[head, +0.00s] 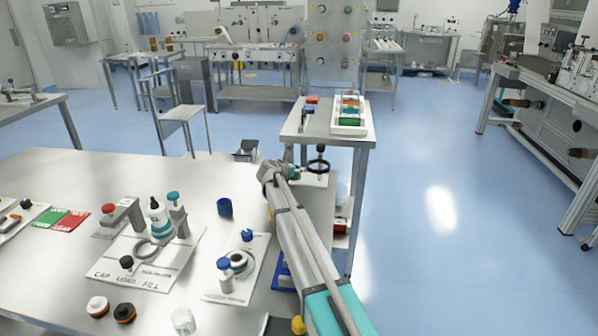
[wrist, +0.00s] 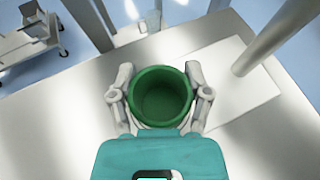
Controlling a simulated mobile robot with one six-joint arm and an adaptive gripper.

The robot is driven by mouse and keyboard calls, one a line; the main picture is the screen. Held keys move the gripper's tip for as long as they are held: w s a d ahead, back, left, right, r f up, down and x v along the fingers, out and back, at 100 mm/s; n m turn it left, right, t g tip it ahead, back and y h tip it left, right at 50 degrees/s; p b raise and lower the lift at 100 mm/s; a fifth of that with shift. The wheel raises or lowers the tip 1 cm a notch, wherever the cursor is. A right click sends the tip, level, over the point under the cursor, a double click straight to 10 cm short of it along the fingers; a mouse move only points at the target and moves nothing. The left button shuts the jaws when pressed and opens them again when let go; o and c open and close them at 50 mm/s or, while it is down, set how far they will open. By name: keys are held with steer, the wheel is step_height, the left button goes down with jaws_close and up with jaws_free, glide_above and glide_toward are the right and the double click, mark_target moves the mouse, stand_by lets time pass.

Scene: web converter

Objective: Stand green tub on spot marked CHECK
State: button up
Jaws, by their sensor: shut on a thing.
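The green tub (wrist: 162,98) is in the wrist view, its open top facing the camera and its inside looking empty. My gripper (wrist: 160,84) has one finger on each side of it and is shut on it. The tub is above a bare steel surface (wrist: 55,120), left of a white plate (wrist: 235,90). I cannot tell whether its base touches the steel. I cannot read a CHECK mark in either view.
A metal post rises from the white plate, right of the tub. The near table holds a CAP, LOAD, FILL board (head: 133,262), bottles and caps. A side table (head: 318,133) holds a white tray (head: 349,129).

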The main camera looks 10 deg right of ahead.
steer(key=shift+f, duration=0.15)
steer(key=o, duration=0.9)
steer(key=shift+o, duration=0.2)
steer(key=shift+r, duration=0.3)
steer(key=p+v, duration=0.4)
steer(key=v, duration=0.7)
steer(key=shift+s+r, duration=0.1)
steer(key=shift+s, duration=0.1)
steer(key=shift+s+a+p, duration=0.25)
steer(key=shift+p, duration=0.05)
